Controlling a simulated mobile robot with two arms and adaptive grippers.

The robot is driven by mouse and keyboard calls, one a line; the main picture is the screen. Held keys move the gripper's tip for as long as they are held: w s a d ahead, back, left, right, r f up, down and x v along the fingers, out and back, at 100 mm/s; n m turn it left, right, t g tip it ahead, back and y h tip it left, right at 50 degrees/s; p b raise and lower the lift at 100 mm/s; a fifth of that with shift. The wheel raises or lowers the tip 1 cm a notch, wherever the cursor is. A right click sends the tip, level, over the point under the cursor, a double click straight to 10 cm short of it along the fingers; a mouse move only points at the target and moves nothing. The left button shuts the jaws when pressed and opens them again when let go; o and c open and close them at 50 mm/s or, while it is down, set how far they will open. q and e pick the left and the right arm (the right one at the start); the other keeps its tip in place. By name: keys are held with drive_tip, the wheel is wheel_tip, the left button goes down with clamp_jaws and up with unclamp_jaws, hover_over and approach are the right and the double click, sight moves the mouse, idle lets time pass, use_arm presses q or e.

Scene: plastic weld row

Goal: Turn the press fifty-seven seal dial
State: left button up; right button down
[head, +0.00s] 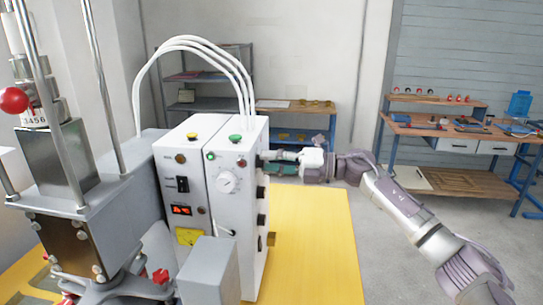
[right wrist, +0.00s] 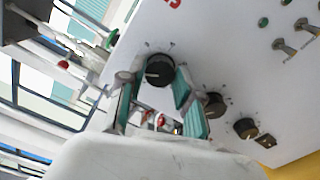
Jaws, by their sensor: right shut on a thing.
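A white control box (head: 238,262) stands on a yellow table, with several black dials along its right side face. My right gripper (head: 270,161) reaches that face from the right, at the topmost dial there. In the right wrist view its two green-padded fingers (right wrist: 156,76) are on either side of a black dial (right wrist: 160,70) with a pale pointer line, and are shut on it. The lettering by the dial is too small to read, so I cannot tell its name. The fingers hide this dial in the head view. My left gripper is not in view.
Two more black dials (right wrist: 214,104) (right wrist: 246,128) sit beside the held one, and toggle switches (right wrist: 284,47) lie farther along the panel. A grey press (head: 75,170) stands left of the box. The yellow tabletop (head: 318,250) is clear at the right.

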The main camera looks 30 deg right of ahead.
drive_tip(key=shift+m, duration=0.4)
drive_tip(key=c, duration=0.8)
unclamp_jaws()
drive_tip(key=shift+d, duration=0.1)
drive_tip(key=v, duration=1.2)
